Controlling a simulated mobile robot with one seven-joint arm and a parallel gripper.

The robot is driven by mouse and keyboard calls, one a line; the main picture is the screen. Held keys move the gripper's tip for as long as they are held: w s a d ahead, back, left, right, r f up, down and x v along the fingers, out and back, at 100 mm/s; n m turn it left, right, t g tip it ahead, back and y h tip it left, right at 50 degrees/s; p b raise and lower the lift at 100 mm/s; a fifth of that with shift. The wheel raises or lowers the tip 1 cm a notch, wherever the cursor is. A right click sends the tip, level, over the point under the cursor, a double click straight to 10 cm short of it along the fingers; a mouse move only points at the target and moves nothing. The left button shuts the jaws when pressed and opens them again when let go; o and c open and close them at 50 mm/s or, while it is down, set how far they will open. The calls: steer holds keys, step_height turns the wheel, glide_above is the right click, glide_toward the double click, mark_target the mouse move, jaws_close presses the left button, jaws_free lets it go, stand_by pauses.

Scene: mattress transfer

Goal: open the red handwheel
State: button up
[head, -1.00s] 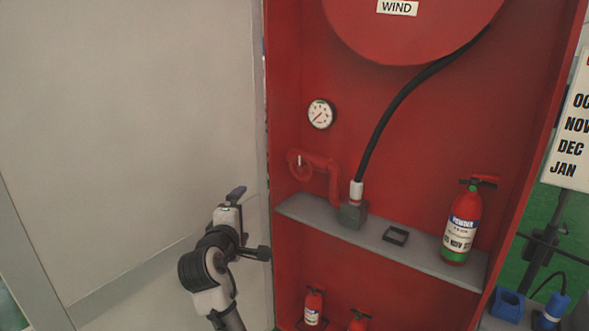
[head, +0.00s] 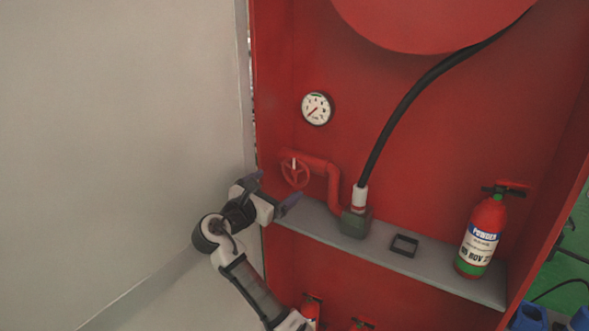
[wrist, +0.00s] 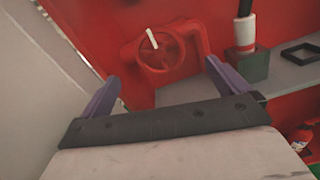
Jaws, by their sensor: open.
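The red handwheel (head: 295,171) sits on a red pipe at the left of the red cabinet, just above the grey shelf. It has a small white handle. In the wrist view the handwheel (wrist: 160,50) is ahead of and between the two purple fingers, with a gap before it. My gripper (head: 271,190) is open and empty, just below and in front of the wheel in the head view. It also shows in the wrist view (wrist: 158,88), its fingers spread wide.
A gauge (head: 317,108) is above the wheel. A black hose (head: 405,105) runs down to a green-grey block (head: 355,222) on the shelf (head: 440,276). A black square frame (head: 404,245) and a fire extinguisher (head: 482,236) are to the right. A pale panel (head: 110,130) stands close on the left.

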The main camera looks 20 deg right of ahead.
mark_target(294, 173)
steer(key=p+x, duration=0.1)
steer(key=x, duration=0.9)
steer(key=shift+a+p, duration=0.1)
steer(key=shift+p, duration=0.3)
steer(key=c, duration=0.9)
steer(key=shift+o, duration=0.2)
